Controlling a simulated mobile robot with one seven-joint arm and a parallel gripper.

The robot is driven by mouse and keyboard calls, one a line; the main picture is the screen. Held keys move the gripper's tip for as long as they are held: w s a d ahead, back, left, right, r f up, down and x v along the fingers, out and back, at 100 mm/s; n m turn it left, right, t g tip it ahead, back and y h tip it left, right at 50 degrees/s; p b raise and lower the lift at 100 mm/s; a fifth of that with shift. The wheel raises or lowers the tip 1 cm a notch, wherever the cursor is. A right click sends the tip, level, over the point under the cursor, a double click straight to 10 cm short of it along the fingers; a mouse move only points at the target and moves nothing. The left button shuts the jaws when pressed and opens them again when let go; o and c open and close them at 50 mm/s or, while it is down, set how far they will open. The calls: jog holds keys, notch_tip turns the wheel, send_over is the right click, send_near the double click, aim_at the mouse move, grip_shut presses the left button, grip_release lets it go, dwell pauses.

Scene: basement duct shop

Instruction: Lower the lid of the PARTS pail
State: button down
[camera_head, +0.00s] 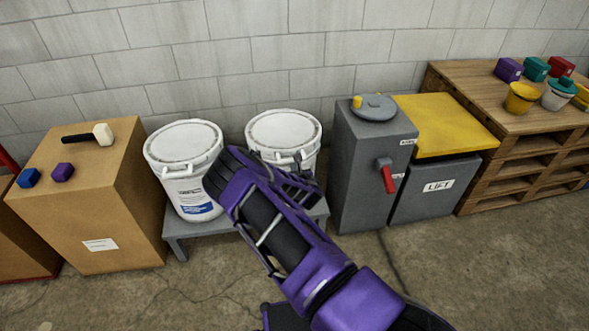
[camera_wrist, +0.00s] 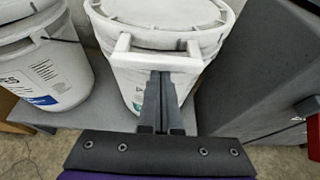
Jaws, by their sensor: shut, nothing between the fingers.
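Two white pails stand side by side on a low grey bench, the left pail (camera_head: 184,170) and the right pail (camera_head: 286,132). I cannot read PARTS on either. The right pail's white lid (camera_head: 284,128) lies about level across its top; it also shows in the wrist view (camera_wrist: 160,12). A white handle (camera_wrist: 155,58) juts from its front. My gripper (camera_head: 298,163) is shut and empty at the front of the right pail. In the wrist view its fingertips (camera_wrist: 160,76) are at the handle's lower edge; I cannot tell if they touch. My arm hides part of this pail.
The left pail has a level lid too. A grey cabinet (camera_head: 362,170) with a red lever (camera_head: 388,178) stands close on the right, beside a yellow-topped LIFT box (camera_head: 437,190). A cardboard box (camera_head: 90,200) carries a mallet (camera_head: 95,135). Floor in front is clear.

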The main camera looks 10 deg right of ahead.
jog(key=w+r+p, duration=0.2)
jog(key=r+p, duration=0.1)
jog(key=r, duration=0.6)
jog(key=w+r+g+p, duration=0.1)
jog(key=w+r+p, duration=0.2)
jog(key=r, duration=0.6)
jog(key=shift+p, duration=0.45)
jog(key=shift+w, duration=0.1)
